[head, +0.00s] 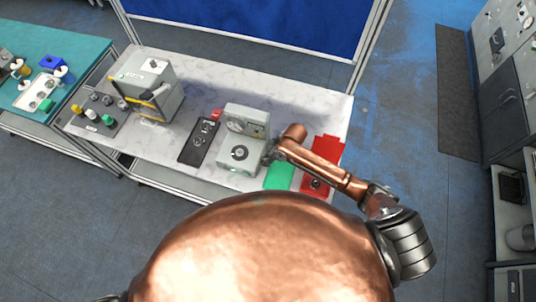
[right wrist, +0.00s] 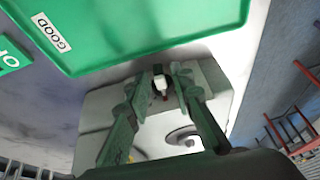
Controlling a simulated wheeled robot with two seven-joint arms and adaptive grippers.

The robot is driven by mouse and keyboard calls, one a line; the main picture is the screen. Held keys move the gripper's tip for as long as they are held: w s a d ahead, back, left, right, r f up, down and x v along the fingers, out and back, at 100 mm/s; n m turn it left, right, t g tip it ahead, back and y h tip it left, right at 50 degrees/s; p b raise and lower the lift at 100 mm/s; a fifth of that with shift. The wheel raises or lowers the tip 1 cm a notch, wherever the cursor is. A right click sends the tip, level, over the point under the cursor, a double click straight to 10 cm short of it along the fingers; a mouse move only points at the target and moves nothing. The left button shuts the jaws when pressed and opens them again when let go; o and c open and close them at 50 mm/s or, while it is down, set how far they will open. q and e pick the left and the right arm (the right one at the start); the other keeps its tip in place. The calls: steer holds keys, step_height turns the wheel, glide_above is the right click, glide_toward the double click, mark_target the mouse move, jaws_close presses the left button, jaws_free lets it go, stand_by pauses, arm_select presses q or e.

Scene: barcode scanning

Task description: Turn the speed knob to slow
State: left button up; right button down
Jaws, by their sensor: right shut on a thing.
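A light grey machine (head: 231,165) stands on the table. It has an upright back part and a round dark-centred dial (head: 239,152) on its lower front part. My right gripper (head: 268,158) is low at the machine's right side. In the right wrist view, its fingers (right wrist: 160,88) are shut on a small pale knob (right wrist: 161,83) with a red mark, at the machine's side; I take this as the speed knob. The fingers hide much of it, and its setting cannot be read. A pale disc (right wrist: 183,138) shows on the machine there. My left gripper is not in view.
A green tray (head: 280,176) labelled GOOD in the right wrist view (right wrist: 150,25) lies close to the gripper. A red tray (head: 328,150) lies further right under my arm. A black panel (head: 199,141) and a grey box (head: 160,82) stand left of the machine.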

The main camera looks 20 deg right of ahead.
steer(key=shift+s+a+n+t+h+p, duration=0.2)
steer(key=shift+t+h+p, duration=0.2)
steer(key=shift+t, duration=0.2)
steer(key=shift+s+a+n+t+h+p, duration=0.15)
steer(key=shift+t+h+p, duration=0.1)
steer(key=shift+t+h, duration=0.25)
steer(key=shift+s+f+t, duration=0.15)
steer(key=shift+t, duration=0.65)
steer(key=shift+s+a+f+n+t+h+b, duration=0.15)
steer(key=shift+n+t+h+b, duration=0.1)
steer(key=shift+t+h+b, duration=0.2)
steer(key=shift+d+f+n+t+h+b, duration=0.1)
steer(key=shift+n+t+h+b, duration=0.1)
steer(key=shift+t+h+b, duration=0.25)
steer(key=shift+s+a+t+h+b, duration=0.1)
steer(key=shift+t+h+b, duration=0.4)
steer(key=shift+t+b, duration=0.6)
steer(key=shift+n, duration=0.3)
steer(key=c, duration=2)
jaws_free()
steer(key=shift+c, duration=0.2)
